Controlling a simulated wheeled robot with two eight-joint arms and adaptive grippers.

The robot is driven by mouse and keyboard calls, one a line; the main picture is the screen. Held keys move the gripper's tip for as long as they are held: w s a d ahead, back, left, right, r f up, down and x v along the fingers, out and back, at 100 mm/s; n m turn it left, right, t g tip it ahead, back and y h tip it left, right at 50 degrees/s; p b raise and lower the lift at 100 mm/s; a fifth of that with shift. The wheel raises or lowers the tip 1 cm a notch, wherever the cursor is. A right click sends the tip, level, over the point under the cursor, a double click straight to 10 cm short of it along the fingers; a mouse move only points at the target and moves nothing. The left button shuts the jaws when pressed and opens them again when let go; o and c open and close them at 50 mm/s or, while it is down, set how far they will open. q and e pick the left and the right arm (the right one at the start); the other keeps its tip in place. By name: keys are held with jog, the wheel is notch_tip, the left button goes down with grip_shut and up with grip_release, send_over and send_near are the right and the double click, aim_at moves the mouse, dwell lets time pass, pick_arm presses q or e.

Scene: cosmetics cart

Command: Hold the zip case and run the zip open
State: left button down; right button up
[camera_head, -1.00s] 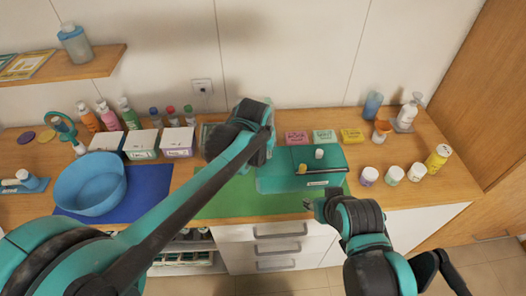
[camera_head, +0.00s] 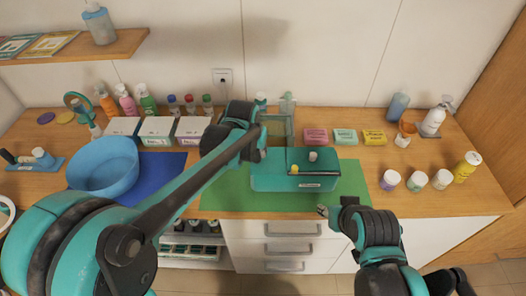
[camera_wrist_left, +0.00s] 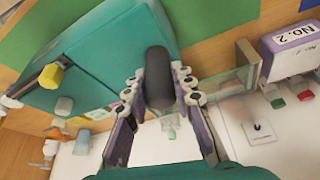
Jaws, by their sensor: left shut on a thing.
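The teal zip case (camera_head: 270,182) lies on the green mat. A dark line edges its top panel, with a yellow knob (camera_head: 294,170) at the near left corner and a white knob (camera_head: 313,156) farther back. My left gripper (camera_head: 262,154) is at the case's left end. In the left wrist view the left gripper (camera_wrist_left: 157,92) is shut on a dark rounded grip (camera_wrist_left: 158,70) at the edge of the case (camera_wrist_left: 110,45); both knobs show there. My right gripper (camera_head: 323,210) is low in front of the case, apart from it; its jaw opening is unclear.
Three soap bars (camera_head: 345,136) lie behind the case. Several jars (camera_head: 416,180) and bottles stand to the right. White boxes (camera_head: 157,131) and a blue bowl (camera_head: 103,170) are left. A glass-like panel (camera_head: 277,130) stands behind my left gripper. The mat's right part (camera_head: 355,190) is clear.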

pick_arm(q)
jog(key=shift+w+a+f+b, duration=0.4)
jog(key=shift+a+f+b, duration=0.1)
jog(key=shift+a+f, duration=0.3)
jog(key=shift+w+a+f+b, duration=0.35)
jog(key=shift+a+f+b, duration=0.15)
jog(key=shift+a+f, duration=0.3)
pick_arm(e)
jog(key=shift+f, duration=1.15)
pick_arm(q)
jog(key=shift+f, duration=0.15)
pick_arm(e)
jog(key=shift+f, duration=0.15)
